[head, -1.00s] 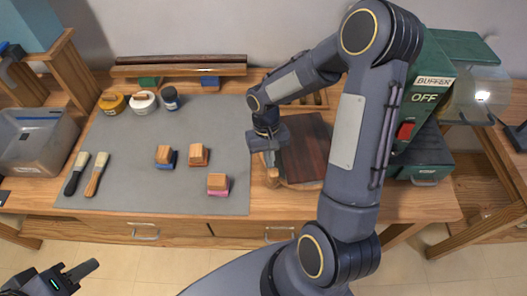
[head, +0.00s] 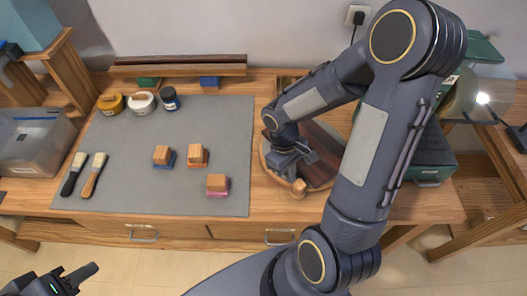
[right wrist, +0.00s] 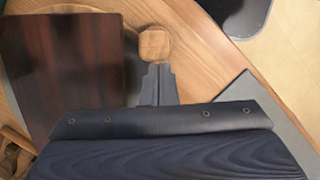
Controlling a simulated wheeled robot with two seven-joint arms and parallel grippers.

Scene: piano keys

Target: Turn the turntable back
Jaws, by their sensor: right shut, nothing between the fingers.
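The turntable (head: 267,160) is a round wooden disc on the bench right of the grey mat. A dark reddish-brown board (head: 320,171) lies on it, at a slant to the bench edge. A small wooden knob (head: 299,187) stands at the disc's front rim; the right wrist view also shows the knob (right wrist: 155,43) and the board (right wrist: 65,65). My right gripper (head: 291,168) is shut and empty, its tips (right wrist: 157,68) right beside the knob; I cannot tell if they touch. My arm hides the disc's right part. My left gripper (head: 76,275) hangs at the lower left, away from the bench.
The grey mat (head: 125,190) holds several wood-topped blocks, two brushes (head: 83,174) and small pots (head: 142,102). Wooden strips (head: 180,66) lie at the back. A green machine (head: 428,150) stands right, partly behind my arm. A clear bin (head: 35,145) is at the left.

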